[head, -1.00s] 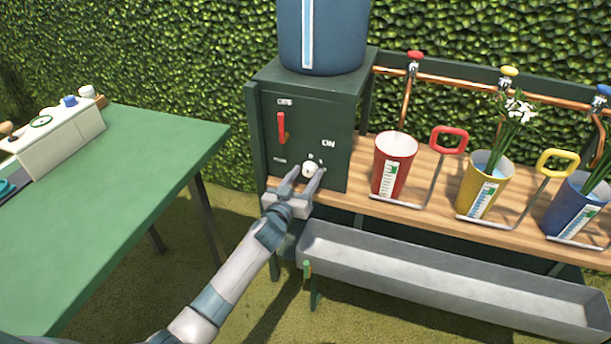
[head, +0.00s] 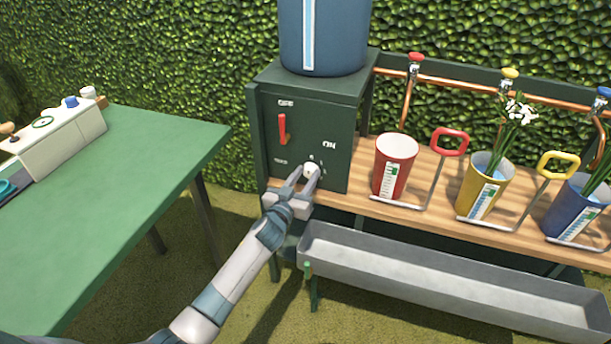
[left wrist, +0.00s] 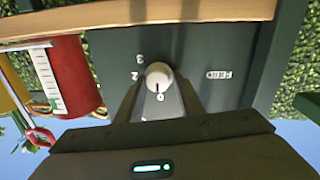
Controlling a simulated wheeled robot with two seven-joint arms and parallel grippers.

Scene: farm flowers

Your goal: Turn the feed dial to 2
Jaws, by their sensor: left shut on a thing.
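The feed dial is a small white knob (head: 310,170) low on the front of the dark green box (head: 300,120). My left gripper (head: 308,174) is shut on it, one finger on each side. In the left wrist view the dial (left wrist: 159,75) sits between the fingertips (left wrist: 160,84). Its dark pointer line points toward the mark that reads 0. The marks 2 and 3 show beside the dial; a finger may hide another mark. My right gripper is not in view.
A red lever (head: 282,128) between OFF and ON labels is above left of the dial. Red (head: 394,165), yellow (head: 482,190) and blue (head: 580,205) cups stand on the wooden shelf. A grey trough (head: 440,280) lies below. A green table (head: 130,180) is at left.

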